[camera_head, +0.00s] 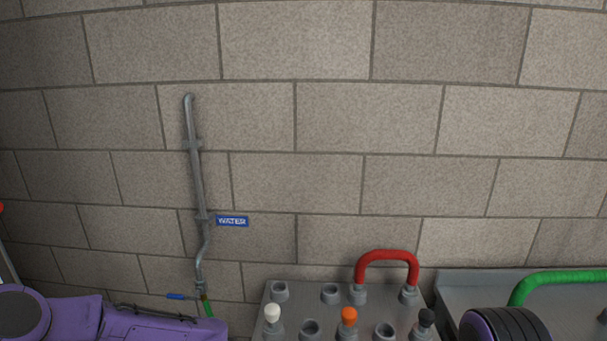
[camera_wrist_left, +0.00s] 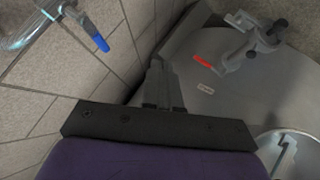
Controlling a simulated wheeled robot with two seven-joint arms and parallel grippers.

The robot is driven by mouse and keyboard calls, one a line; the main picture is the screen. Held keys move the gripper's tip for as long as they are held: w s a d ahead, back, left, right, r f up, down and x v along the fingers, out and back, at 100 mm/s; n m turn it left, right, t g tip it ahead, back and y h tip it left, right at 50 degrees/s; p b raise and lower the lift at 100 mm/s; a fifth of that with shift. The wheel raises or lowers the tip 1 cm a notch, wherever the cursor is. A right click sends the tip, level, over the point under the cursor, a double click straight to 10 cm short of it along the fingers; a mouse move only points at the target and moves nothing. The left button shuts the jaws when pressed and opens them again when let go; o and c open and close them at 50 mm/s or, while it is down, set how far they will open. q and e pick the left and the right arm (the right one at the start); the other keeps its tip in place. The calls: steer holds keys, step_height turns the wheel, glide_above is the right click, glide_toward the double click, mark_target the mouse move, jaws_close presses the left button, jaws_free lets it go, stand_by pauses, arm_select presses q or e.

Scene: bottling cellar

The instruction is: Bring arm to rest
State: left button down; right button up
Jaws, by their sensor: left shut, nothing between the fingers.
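My left arm shows as a purple link along the bottom left of the head view; its gripper is out of that frame. In the left wrist view my left gripper (camera_wrist_left: 163,82) points away from the camera, its fingers closed together and empty. It is seen over a grey rounded surface beside the block wall. A purple and black part of my right arm shows at the bottom right of the head view. The right gripper is not visible.
A grey panel (camera_head: 290,300) carries a red hose loop (camera_head: 387,256) and several stubs. A green hose (camera_head: 560,281) is at right. A water pipe (camera_head: 196,170) runs up the block wall. A metal fitting (camera_wrist_left: 252,38) stands on the grey surface.

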arm_select(q)
steer(key=s+d+f+m+h, duration=0.2)
steer(key=s+d+f+m, duration=0.1)
steer(key=s+f, duration=0.55)
steer(key=s+d+f+m+h, duration=0.25)
steer(key=s+f+m, duration=0.2)
steer(key=s, duration=0.65)
steer(key=s+a+f+m+g, duration=0.1)
steer(key=s+a+m, duration=0.1)
steer(key=s, duration=0.7)
steer(key=s+a+f+m+g, duration=0.1)
steer(key=s+a+g, duration=0.1)
steer(key=s, duration=0.8)
steer(key=shift+a+m, duration=0.3)
steer(key=shift+m, duration=0.05)
